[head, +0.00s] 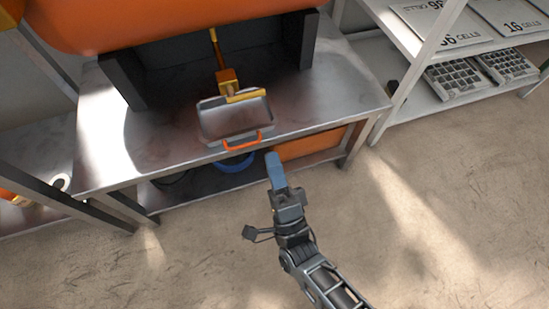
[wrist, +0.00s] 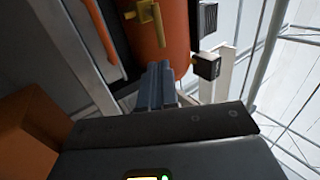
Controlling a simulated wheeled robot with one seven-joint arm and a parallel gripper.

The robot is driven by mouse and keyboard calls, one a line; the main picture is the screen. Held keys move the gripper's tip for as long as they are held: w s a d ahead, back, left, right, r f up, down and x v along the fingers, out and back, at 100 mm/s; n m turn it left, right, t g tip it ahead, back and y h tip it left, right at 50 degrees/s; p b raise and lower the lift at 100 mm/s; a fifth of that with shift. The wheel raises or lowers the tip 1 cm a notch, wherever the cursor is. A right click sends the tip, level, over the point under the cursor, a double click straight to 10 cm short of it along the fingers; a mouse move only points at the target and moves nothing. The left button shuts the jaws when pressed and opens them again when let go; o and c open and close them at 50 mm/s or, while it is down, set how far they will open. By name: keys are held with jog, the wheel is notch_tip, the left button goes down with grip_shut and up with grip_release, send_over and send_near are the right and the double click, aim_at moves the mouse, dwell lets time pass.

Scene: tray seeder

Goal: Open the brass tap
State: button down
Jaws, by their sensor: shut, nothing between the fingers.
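The brass tap (head: 228,80) hangs from a thin brass pipe under the orange tank (head: 150,22). Its yellow lever (head: 246,95) points to the right, across the tap, over a metal tray (head: 207,132). In the wrist view the tap (wrist: 147,12) shows at the top, in front of the orange tank, with its lever (wrist: 159,27) beside it. My gripper (head: 273,158) is shut and empty. It is in front of the bench edge, apart from the tap, and nearer to me. Its blue fingers show in the wrist view (wrist: 157,72).
The tray's orange handle (head: 242,141) sticks out toward my gripper. Dark supports flank the tap on the metal bench (head: 330,90). A blue thing (head: 236,163) and an orange box (head: 311,143) are under the bench. A shelf (head: 450,100) with cell trays stands right; the front floor is clear.

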jog(key=b+x, duration=0.1)
jog(key=x, duration=1)
